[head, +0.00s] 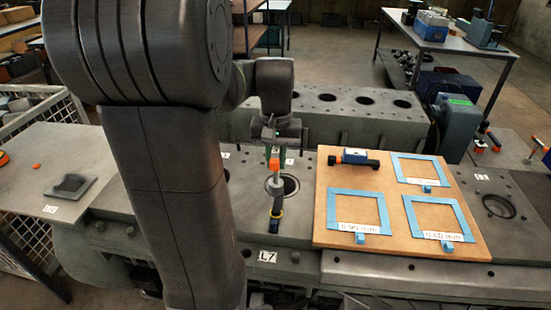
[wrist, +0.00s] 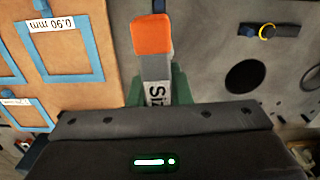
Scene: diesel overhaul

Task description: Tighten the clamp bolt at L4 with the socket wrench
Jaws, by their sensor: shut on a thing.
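My gripper (head: 277,140) is shut on a grey bar-like tool with an orange end (wrist: 152,35). Its side carries lettering, partly hidden, that starts with "Siz". The orange end also shows in the head view (head: 275,164), hanging below my gripper over the engine deck near a round bore (head: 290,185). I cannot tell whether this tool is the socket wrench. A dark tool with a yellow ring (head: 277,207) is on the deck just in front of the bore; it also shows in the wrist view (wrist: 268,31). No L4 label or clamp bolt can be made out.
A brown board (head: 390,190) with blue-taped frames lies right of the bore and carries a blue and black tool (head: 355,157). An L7 label (head: 267,256) is on the front edge. A grey block with holes (head: 335,115) stands behind. My arm hides the deck's left middle.

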